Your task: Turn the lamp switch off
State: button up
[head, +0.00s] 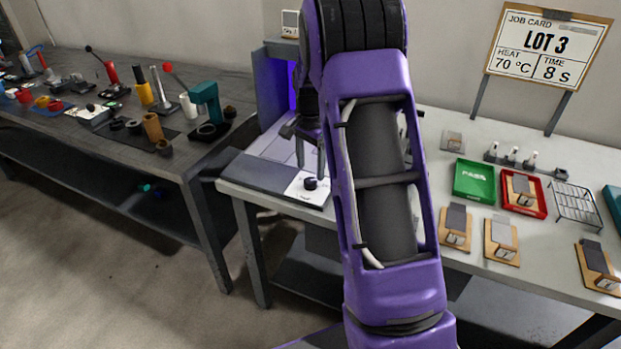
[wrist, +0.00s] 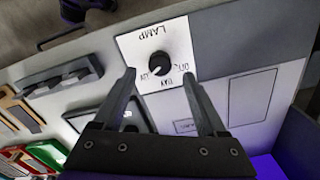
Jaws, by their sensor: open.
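The lamp switch is a round black knob (head: 310,184) on a white plate (head: 298,191) at the bench's front left corner. In the wrist view the knob (wrist: 160,64) sits on the plate (wrist: 130,45), which reads LAMP, with UV, DAY and OFF around the knob. A pale mark on the knob seems to point toward UV. My gripper (head: 310,158) is open and empty, pointing down just above the plate. In the wrist view its fingertips (wrist: 159,76) stand either side of the knob, apart from it.
A booth (head: 277,78) glowing violet inside stands behind the switch. My arm hides part of the bench. A green tray (head: 473,180), a red tray (head: 524,194) and a wire rack (head: 576,203) lie to the right. A dark bench (head: 150,152) with tools stands at the left.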

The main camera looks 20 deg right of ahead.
aim_at(310, 180)
jog(key=shift+f, duration=1.9)
grip_shut()
